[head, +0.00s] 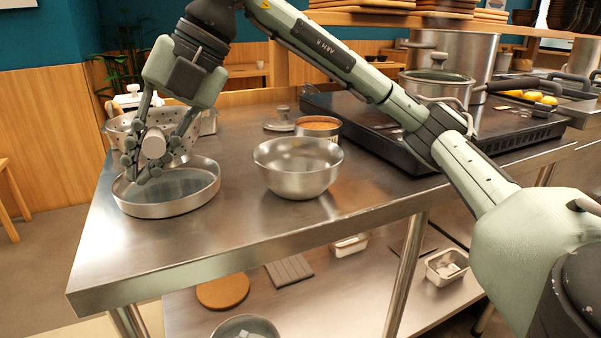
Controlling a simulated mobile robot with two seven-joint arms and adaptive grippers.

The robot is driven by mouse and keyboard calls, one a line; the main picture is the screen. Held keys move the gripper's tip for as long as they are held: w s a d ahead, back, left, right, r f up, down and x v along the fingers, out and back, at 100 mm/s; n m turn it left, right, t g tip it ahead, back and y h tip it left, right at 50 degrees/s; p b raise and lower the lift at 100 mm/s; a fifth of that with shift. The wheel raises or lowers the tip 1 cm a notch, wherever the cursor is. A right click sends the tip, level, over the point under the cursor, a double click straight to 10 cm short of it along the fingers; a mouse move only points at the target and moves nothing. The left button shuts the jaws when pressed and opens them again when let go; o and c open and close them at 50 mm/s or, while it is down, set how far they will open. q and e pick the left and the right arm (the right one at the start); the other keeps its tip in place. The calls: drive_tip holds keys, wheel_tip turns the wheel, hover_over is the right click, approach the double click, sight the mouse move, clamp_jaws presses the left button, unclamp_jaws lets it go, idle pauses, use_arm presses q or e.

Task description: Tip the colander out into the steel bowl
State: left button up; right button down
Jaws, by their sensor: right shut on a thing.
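The perforated steel colander (118,126) is at the left of the table, partly hidden behind my right gripper. My right gripper (150,152) points down in front of it, with its fingers closed around a pale round handle end (153,143) that appears to belong to the colander. The colander looks roughly upright; its contents and underside are hidden. The steel bowl (298,182) stands upright to the right, apart from the colander, and its visible inside looks empty. My left gripper is not in view.
A shallow round pan (166,209) sits on the table (240,232) just below and in front of my right gripper. An open can (319,127) and a lid (280,125) are behind the bowl. A black cooktop (385,148) with pots lies right. The table front is clear.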

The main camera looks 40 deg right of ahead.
drive_tip(key=shift+r, duration=0.1)
idle(0.3)
wheel_tip(320, 180, up, 5)
drive_tip(key=p, duration=0.4)
idle(0.4)
